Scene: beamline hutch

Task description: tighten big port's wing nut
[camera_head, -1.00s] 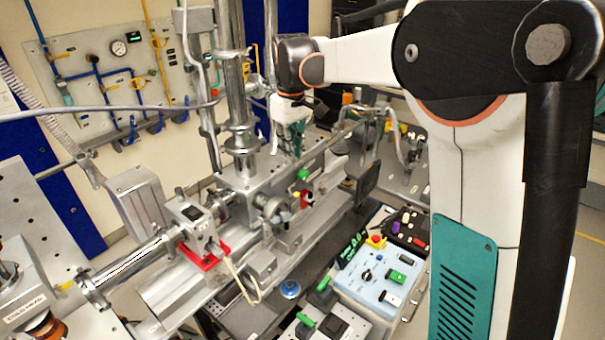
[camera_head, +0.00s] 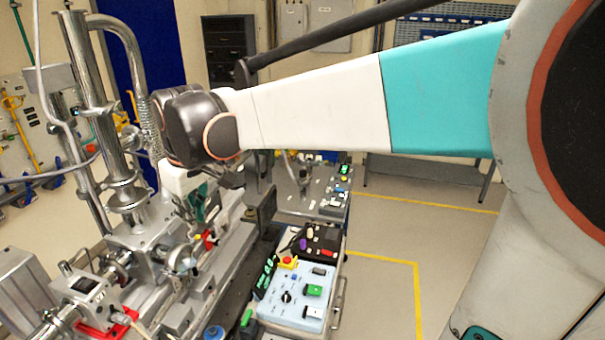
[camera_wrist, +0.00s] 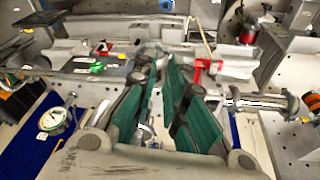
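My gripper (camera_head: 200,207) points down over the metal chamber (camera_head: 140,240) in the head view, just behind a round silver port fitting (camera_head: 181,256). In the wrist view my gripper (camera_wrist: 162,62) shows two green-padded fingers with a gap between them. Silver metal shows in the gap, and nothing is clearly held. A flanged tube (camera_wrist: 262,102) lies to the right of the fingers there. I cannot make out the big port's wing nut for certain in either view; the fingers hide part of the chamber.
A tall metal column (camera_head: 125,190) rises close to the left of my gripper. A blue-white control box (camera_head: 300,295) stands at the front right of the bench. A dial gauge (camera_wrist: 55,120) is at the left in the wrist view. The floor (camera_head: 385,265) on the right is clear.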

